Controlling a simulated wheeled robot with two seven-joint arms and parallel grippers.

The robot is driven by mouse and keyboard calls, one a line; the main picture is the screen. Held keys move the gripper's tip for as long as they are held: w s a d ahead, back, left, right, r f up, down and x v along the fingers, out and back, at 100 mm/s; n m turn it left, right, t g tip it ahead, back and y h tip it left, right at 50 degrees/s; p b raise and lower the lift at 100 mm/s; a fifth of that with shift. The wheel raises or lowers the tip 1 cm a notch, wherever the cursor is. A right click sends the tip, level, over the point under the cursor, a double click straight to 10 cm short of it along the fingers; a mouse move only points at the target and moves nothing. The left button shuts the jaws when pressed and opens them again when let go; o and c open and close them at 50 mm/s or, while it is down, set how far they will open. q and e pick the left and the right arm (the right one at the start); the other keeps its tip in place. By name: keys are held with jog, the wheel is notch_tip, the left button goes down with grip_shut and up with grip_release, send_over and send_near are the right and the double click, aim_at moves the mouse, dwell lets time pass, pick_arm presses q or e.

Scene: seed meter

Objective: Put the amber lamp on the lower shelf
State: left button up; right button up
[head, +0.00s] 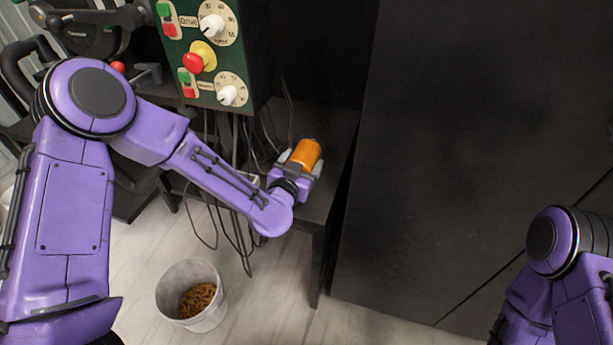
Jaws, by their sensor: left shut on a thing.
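The amber lamp (306,154) is an orange cylinder in the middle of the head view. My left gripper (294,164) is shut on it. The lamp is tilted, with its rounded end up and to the right. Gripper and lamp appear over the dark shelf (318,205) beneath the control box; I cannot tell whether the lamp touches it. The lamp's lower end is hidden by the gripper. My right arm shows at the lower right, and its gripper is out of view.
A green control box (205,95) with knobs and buttons hangs above. Loose black cables (238,170) dangle beside my left forearm. A white bucket (182,275) of brown pellets stands on the floor. A large dark panel (440,150) closes off the right side.

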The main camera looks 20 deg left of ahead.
pick_arm(q)
notch_tip(320, 180, down, 5)
jog(key=shift+b, duration=0.4)
jog(key=shift+f, duration=0.2)
jog(key=o, duration=1.1)
jog(key=shift+r, duration=0.35)
jog(key=s+r, duration=0.1)
jog(key=s, duration=1.1)
jog(key=shift+a+r, duration=0.25)
